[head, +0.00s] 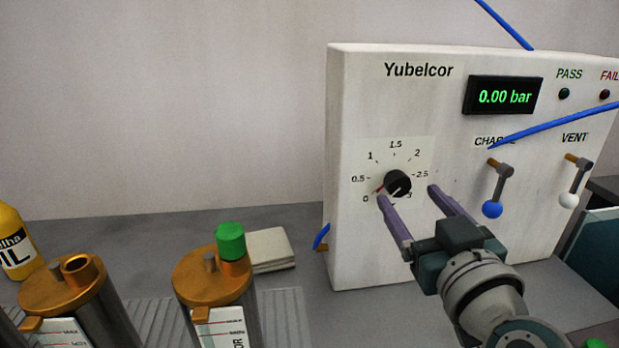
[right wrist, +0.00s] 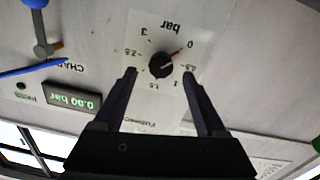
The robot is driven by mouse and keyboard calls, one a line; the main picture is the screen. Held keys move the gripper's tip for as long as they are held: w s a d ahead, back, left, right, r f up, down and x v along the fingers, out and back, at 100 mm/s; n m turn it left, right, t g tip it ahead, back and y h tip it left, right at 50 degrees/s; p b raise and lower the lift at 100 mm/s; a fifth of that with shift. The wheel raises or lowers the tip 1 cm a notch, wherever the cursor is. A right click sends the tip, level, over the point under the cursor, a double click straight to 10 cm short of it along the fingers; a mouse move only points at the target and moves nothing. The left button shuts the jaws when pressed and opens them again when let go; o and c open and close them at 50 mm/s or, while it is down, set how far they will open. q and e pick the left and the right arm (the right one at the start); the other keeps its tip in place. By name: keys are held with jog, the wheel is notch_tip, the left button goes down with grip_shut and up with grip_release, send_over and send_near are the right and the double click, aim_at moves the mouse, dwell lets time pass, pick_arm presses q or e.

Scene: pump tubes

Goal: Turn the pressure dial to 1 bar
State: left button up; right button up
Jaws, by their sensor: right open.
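The black pressure dial (head: 397,184) sits on a white scale plate on the front of the Yubelcor panel (head: 360,80). The scale runs from 0 to 3, and the dial's red pointer is at or near 0. The digital display (head: 503,96) reads 0.00 bar. My right gripper (head: 408,191) is open, with its two fingers pointing at the panel near the dial. In the right wrist view the dial (right wrist: 161,66) lies ahead, between and beyond the fingertips (right wrist: 160,72), with nothing held. I cannot tell whether a finger touches the panel. My left gripper is not in view.
The charge lever (head: 499,188) with a blue knob and the vent lever (head: 577,180) with a white knob hang right of the dial. Blue tubes cross the panel's right side. Two copper-topped cylinders (head: 212,275), a yellow oil bottle (head: 14,240) and a folded cloth (head: 270,249) are at left.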

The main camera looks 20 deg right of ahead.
aim_at(400, 187)
jog(key=shift+x, duration=1.55)
jog(key=shift+c, duration=0.4)
jog(key=shift+a, duration=0.1)
grip_shut()
